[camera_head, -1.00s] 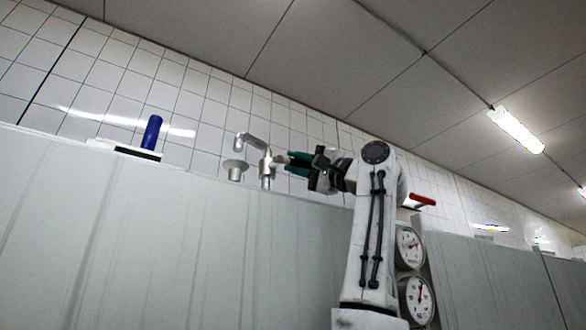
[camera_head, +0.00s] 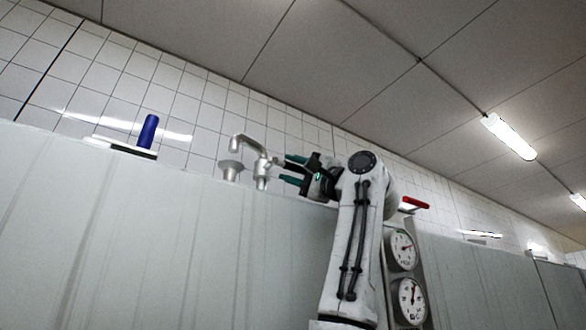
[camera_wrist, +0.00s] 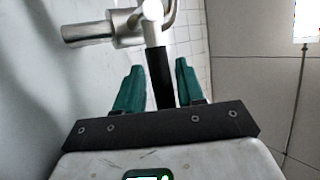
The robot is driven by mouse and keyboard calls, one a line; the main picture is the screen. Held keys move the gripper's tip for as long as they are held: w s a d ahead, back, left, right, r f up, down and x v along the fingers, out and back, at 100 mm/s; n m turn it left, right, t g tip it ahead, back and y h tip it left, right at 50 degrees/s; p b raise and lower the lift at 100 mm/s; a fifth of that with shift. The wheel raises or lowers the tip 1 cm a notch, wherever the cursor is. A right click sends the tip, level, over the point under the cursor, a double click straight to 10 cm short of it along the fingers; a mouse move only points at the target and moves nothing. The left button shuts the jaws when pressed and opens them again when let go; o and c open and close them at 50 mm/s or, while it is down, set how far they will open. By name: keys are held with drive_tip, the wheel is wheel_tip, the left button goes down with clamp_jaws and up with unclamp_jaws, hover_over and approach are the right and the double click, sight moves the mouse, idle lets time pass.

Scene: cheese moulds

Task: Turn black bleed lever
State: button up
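The black bleed lever (camera_wrist: 161,78) runs from the metal valve (camera_wrist: 127,27) back between my fingers in the wrist view. Its near end is close to my gripper's dark palm plate. My gripper (camera_wrist: 159,66) is open, its green fingers on either side of the lever with a visible gap on each side. In the head view the silver valve with its bent spout (camera_head: 249,144) stands above the pale panel's top edge. My gripper (camera_head: 287,169) is just right of it, fingers apart. Only a small dark part of the lever shows there.
A pale panel (camera_head: 120,230) spans the front. A blue cylinder (camera_head: 148,131) stands on its top edge at left. Two dial gauges (camera_head: 409,300) and a red handle (camera_head: 415,203) are right of my arm. White tiles lie behind.

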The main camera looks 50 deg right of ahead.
drive_tip(key=shift+o, duration=0.2)
drive_tip(key=shift+a, duration=0.1)
drive_tip(key=b+v, duration=0.4)
drive_tip(key=v, duration=0.5)
drive_tip(key=shift+s+f, duration=0.2)
drive_tip(key=shift+s, duration=0.05)
drive_tip(key=shift+s+f+b, duration=0.25)
drive_tip(key=shift+s+b, duration=0.05)
drive_tip(key=shift+s, duration=0.25)
